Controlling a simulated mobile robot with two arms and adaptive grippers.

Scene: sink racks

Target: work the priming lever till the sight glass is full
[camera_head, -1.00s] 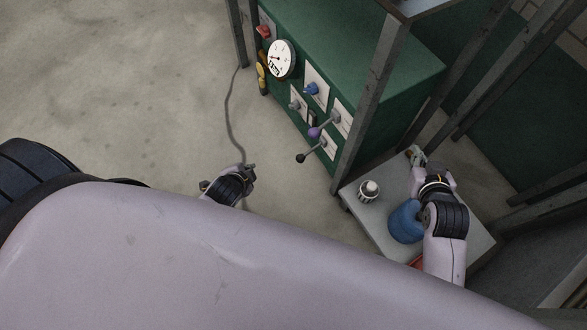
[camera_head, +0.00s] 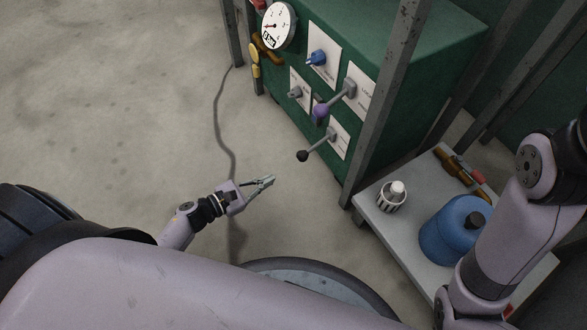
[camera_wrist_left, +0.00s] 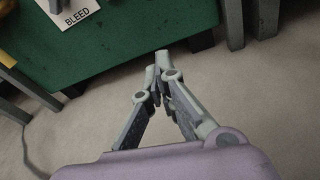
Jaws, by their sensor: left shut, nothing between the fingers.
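A green cabinet (camera_head: 400,30) carries a lever with a purple knob (camera_head: 320,112) and, below it, a lever with a black knob (camera_head: 303,156). I cannot read which one is the priming lever. A small dark slot between the plates, partly behind the purple knob, may be the sight glass; its level cannot be read. My left gripper (camera_head: 270,181) is shut and empty, in front of and below the black knob, apart from it. In the left wrist view its fingertips (camera_wrist_left: 162,58) meet below a plate marked BLEED (camera_wrist_left: 78,14). My right gripper is out of view.
A round white gauge (camera_head: 278,26), a blue knob (camera_head: 317,58) and a grey knob (camera_head: 295,92) are on the cabinet. A grey post (camera_head: 385,100) stands at its right. A low table (camera_head: 385,222) holds a blue jug (camera_head: 450,232) and a striped container (camera_head: 391,198).

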